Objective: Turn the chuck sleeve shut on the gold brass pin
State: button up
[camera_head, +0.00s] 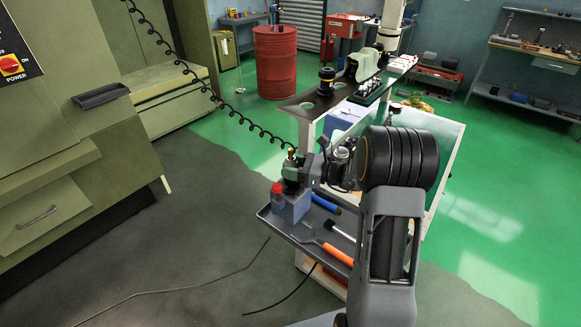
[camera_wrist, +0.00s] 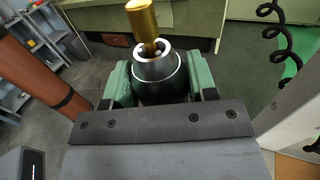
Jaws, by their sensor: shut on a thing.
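The gold brass pin (camera_wrist: 143,20) stands in the mouth of the chuck in the wrist view, leaning a little to the left of the picture. The dark metal chuck sleeve (camera_wrist: 158,80) with its bright rim is below it. My gripper (camera_wrist: 159,84) has a green finger on each side of the sleeve and is shut on it. In the head view the pin (camera_head: 291,152) shows as a small gold tip above my gripper (camera_head: 293,172), which hides most of the chuck. How tightly the chuck holds the pin cannot be seen.
A blue-grey block (camera_head: 291,206) with a red cap (camera_head: 277,188) sits below on the cart's tray (camera_head: 268,215). An orange-handled tool (camera_head: 337,254) lies on the tray. The upper shelf (camera_head: 308,103) holds a dark holder (camera_head: 326,80). A coiled black cable (camera_head: 240,117) hangs nearby.

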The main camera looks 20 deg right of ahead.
jog(key=shift+m+t+h, duration=0.3)
jog(key=shift+m+t, duration=0.1)
jog(key=shift+t, duration=0.2)
jog(key=m+t+h+b, duration=0.2)
jog(key=t, duration=0.1)
jog(key=shift+s+f+m+h, duration=0.1)
jog(key=shift+f+m+h, duration=0.1)
jog(key=shift+m+h, duration=0.15)
jog(key=m+t+h+b, duration=0.1)
jog(key=h+b, duration=0.1)
jog(key=m+t+h+b, duration=0.2)
jog(key=shift+a+f+h, duration=0.1)
jog(key=shift+h, duration=0.15)
jog(key=m+t+h+b, duration=0.1)
jog(key=m+h+b, duration=0.1)
jog(key=h+b, duration=0.1)
jog(key=shift+m+b, duration=0.35)
jog(key=shift+m+h+b, duration=0.4)
jog(key=shift+h+b, duration=0.35)
jog(key=shift+h, duration=0.15)
jog(key=shift+r+h, duration=0.3)
jog(key=o, duration=0.9)
jog(key=shift+o, duration=0.2)
jog(key=shift+s, duration=0.1)
